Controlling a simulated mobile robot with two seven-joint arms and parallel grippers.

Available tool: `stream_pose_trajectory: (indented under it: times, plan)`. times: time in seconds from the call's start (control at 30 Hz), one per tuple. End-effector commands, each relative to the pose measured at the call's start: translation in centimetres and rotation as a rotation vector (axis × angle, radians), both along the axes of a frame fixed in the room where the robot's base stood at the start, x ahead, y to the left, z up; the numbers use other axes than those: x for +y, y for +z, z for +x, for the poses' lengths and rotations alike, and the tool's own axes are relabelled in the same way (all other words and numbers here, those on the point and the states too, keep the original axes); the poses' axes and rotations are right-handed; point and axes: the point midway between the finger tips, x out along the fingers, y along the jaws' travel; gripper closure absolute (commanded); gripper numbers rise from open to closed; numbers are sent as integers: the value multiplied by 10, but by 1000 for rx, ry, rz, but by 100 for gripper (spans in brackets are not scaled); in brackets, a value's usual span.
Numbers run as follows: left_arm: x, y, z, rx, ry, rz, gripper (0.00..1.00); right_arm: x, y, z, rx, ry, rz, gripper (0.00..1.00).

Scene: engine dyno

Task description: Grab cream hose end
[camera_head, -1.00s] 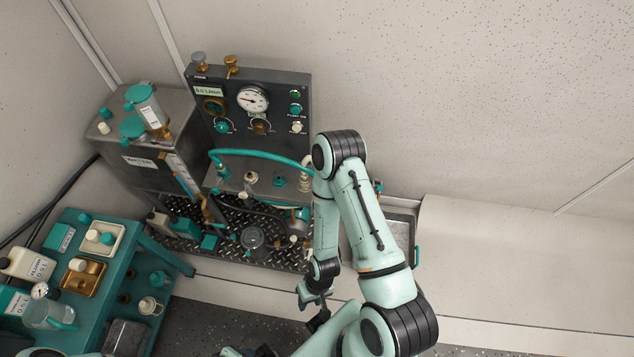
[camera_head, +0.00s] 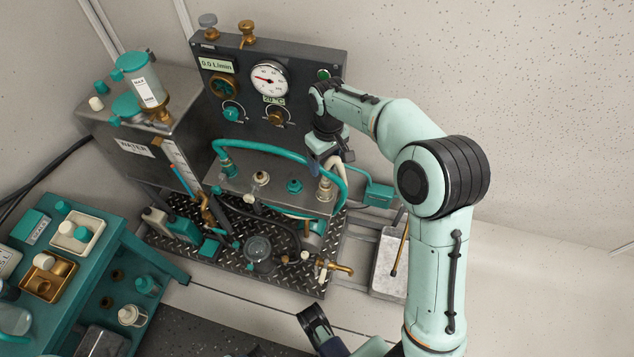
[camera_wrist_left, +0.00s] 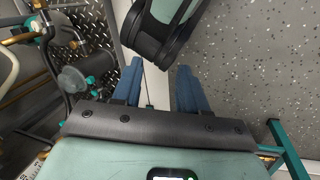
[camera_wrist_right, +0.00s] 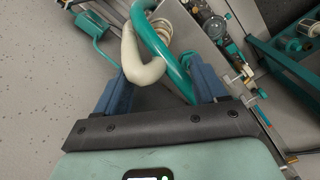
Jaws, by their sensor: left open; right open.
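In the head view the cream hose (camera_head: 334,168) shows just below my right gripper (camera_head: 331,158), by a fitting on the metal box. My right gripper (camera_wrist_right: 162,84) is open; the cream bend lies ahead of its fingers, nearer the left one in that picture. I cannot tell if they touch. The hose's tip is partly hidden. My left gripper (camera_wrist_left: 158,84) is open and empty, low in the head view (camera_head: 318,322).
The gauge panel (camera_head: 303,88) stands right behind my right gripper. The teal hose (camera_head: 262,150) arches over the metal box. A water tank (camera_head: 150,160) stands left, and a teal cart (camera_head: 160,250) with bottles is at lower left. A brass tap (camera_head: 338,268) sticks out below.

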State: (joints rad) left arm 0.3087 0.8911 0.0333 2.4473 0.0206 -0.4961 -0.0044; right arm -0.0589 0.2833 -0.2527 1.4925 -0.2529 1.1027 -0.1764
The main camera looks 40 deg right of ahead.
Motion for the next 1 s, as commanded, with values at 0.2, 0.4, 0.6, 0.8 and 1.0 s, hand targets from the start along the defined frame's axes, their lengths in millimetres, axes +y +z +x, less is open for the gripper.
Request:
stream_pose_trajectory:
  times: [0.2,0.4,0.6,0.8,1.0]
  plan:
    - [7,-14,14,-37,16,19,57,-2,-33,-1,7,-1,-2,29]
    - [14,-24,29,-76,32,37,57,-1,-67,-1,6,-1,-1,29]
    - [17,-27,34,-90,38,44,57,-1,-78,-1,4,-1,-1,29]
    - [23,-37,46,-121,51,60,57,0,-101,0,6,0,-1,29]
    - [30,-46,60,-157,65,78,57,0,-128,0,5,0,-3,29]
